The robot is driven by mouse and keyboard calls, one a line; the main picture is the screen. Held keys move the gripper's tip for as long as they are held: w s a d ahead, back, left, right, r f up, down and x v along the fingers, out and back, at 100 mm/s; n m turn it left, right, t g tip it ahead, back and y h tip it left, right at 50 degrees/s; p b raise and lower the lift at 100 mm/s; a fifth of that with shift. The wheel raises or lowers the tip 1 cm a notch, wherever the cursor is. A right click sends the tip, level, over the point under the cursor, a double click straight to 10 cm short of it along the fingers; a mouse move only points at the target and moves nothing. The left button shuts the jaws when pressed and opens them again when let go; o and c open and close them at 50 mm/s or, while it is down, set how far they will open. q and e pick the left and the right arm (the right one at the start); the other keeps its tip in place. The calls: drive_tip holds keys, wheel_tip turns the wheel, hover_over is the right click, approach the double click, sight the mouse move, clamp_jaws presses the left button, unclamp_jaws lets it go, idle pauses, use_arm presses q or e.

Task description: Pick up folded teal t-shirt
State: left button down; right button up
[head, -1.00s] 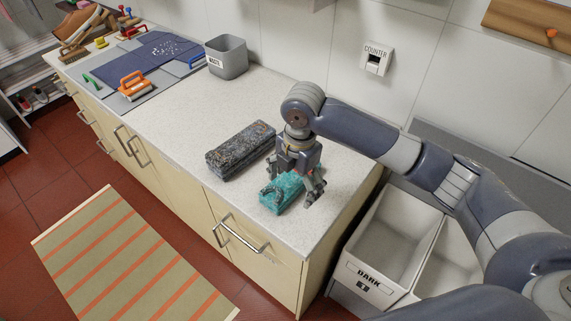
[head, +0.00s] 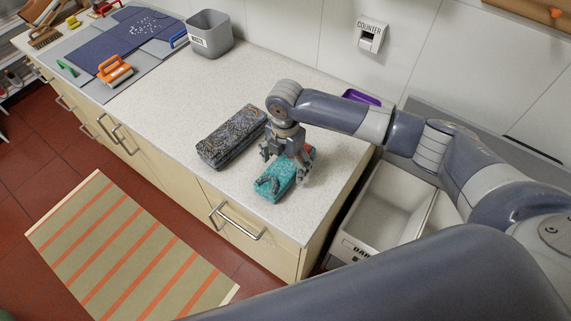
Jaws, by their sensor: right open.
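The folded teal t-shirt (head: 271,187) lies as a small block on the speckled worktop near its front edge. My right gripper (head: 285,169) points down over the far part of the t-shirt, with its fingers apart on either side. The gripper hides part of the t-shirt, and I cannot tell whether the fingers touch it. My left gripper is out of view.
A dark patterned folded bundle (head: 229,138) lies close to the left of the t-shirt. A grey waste bin (head: 210,42) stands at the back. A white bin (head: 352,246) stands right of the counter (head: 165,103). A purple item (head: 361,97) shows behind my arm.

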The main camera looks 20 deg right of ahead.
drive_tip(key=shift+s+f, duration=0.3)
drive_tip(key=shift+f, duration=0.35)
drive_tip(key=shift+w+f, duration=0.15)
drive_tip(key=c, duration=1.2)
